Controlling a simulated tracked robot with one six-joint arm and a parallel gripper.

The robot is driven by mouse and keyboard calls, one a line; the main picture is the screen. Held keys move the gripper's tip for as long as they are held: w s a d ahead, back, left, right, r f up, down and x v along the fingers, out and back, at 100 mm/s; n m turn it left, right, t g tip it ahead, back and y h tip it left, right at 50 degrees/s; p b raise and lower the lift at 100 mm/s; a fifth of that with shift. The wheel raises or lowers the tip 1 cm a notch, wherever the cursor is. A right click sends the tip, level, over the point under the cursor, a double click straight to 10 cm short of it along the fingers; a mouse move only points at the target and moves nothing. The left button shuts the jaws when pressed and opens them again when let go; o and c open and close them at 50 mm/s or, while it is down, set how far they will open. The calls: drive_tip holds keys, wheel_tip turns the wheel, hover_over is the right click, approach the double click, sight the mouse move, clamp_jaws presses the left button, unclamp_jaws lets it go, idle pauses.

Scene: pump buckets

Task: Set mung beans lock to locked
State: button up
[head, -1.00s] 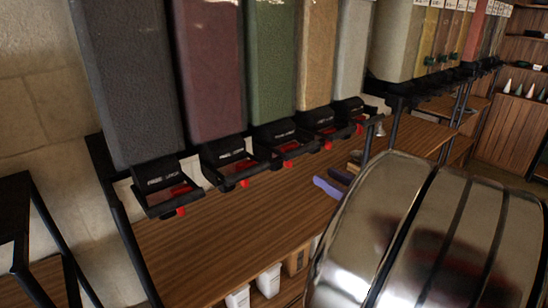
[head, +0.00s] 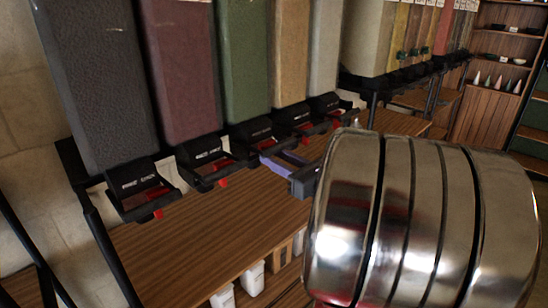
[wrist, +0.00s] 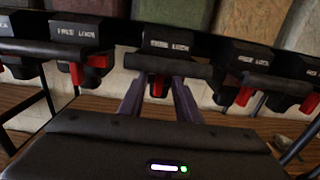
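The green hopper (head: 245,60) stands third from the left in the row. No bean name is legible, so I cannot confirm it holds mung beans. Its black dispenser (head: 254,131) carries a lock face that shows in the wrist view (wrist: 168,42) with FREE and LOCK lettering. A red tab (wrist: 158,86) hangs below it. My gripper (head: 272,157) has two purple fingers, open and empty, pointing at this dispenser. In the wrist view the fingers (wrist: 160,92) lie on either side of the red tab. Contact and the lock's setting cannot be told.
Neighbouring dispensers with red tabs stand close: maroon (head: 208,155) on the left and tan (head: 292,118) on the right. A wooden shelf (head: 200,235) runs below, with white containers (head: 252,278) beneath it. My shiny arm covers the right of the head view.

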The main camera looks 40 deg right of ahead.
drive_tip(key=shift+w, duration=0.55)
drive_tip(key=shift+c, duration=0.5)
clamp_jaws()
